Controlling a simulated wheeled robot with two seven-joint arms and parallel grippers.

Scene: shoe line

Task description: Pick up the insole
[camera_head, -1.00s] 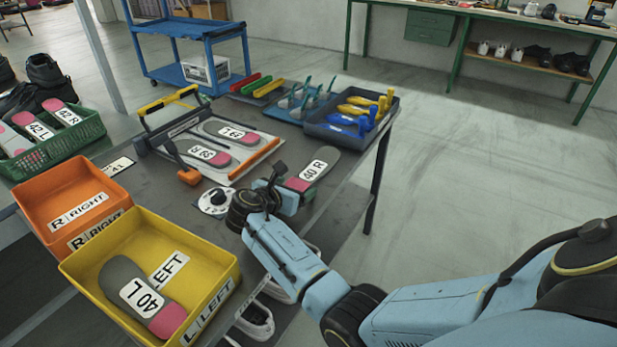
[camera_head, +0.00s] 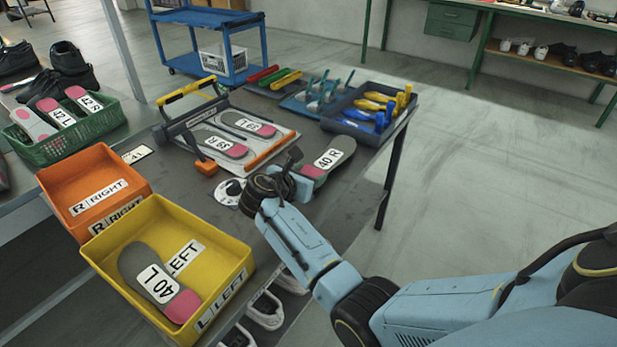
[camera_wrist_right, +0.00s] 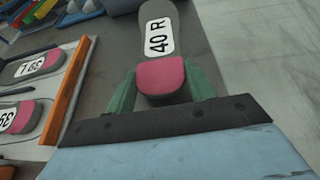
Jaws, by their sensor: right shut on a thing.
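A grey insole with a pink end and a "40 R" label (camera_head: 335,158) is at the right part of the grey table. In the right wrist view the insole (camera_wrist_right: 170,28) points away from me, its pink end between the two green fingers. My right gripper (camera_wrist_right: 163,84) is shut on that pink end. In the head view my right gripper (camera_head: 303,178) is partly hidden by its own wrist. I cannot tell whether the insole is clear of the table. My left gripper is not in view.
A "40 L" insole (camera_head: 150,272) lies in the yellow LEFT bin (camera_head: 218,240). The orange RIGHT bin (camera_head: 75,174) stands behind it. A board with insoles (camera_head: 190,128), a dark tray of yellow and blue tools (camera_head: 345,108) and a green basket (camera_head: 95,130) stand around the table.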

